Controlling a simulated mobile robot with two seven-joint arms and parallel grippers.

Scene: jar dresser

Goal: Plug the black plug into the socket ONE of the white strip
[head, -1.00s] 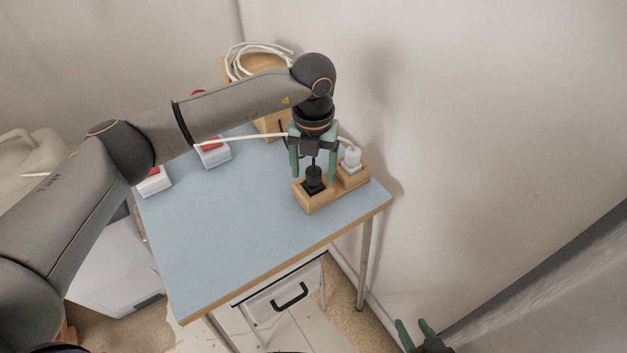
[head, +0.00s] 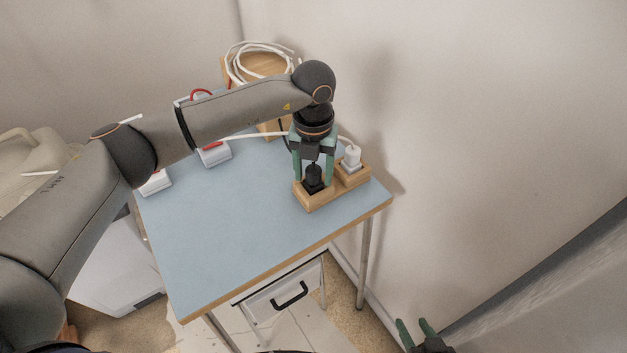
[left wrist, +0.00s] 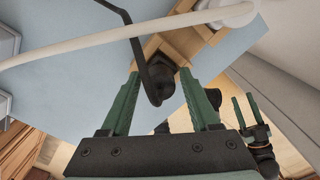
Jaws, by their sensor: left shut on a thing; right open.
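The black plug (head: 313,176) stands upright in the front compartment of a wooden holder (head: 318,202) at the table's right side. My left gripper (head: 313,180) points down with its green fingers shut on the black plug. The left wrist view also shows the plug (left wrist: 160,80) between the fingers (left wrist: 163,88), its black cord rising past them. A white strip with red parts (head: 214,154) lies at the table's back left, partly behind my arm; its socket labels cannot be read. My right gripper (head: 417,332) is open and empty at the bottom, away from the table.
A white plug (head: 351,157) stands in the holder's other compartment, its white cable running left. A coiled white cable (head: 258,64) lies on a wooden box at the back. Another white-and-red piece (head: 155,183) is at the left edge. The blue tabletop (head: 240,225) is clear in front.

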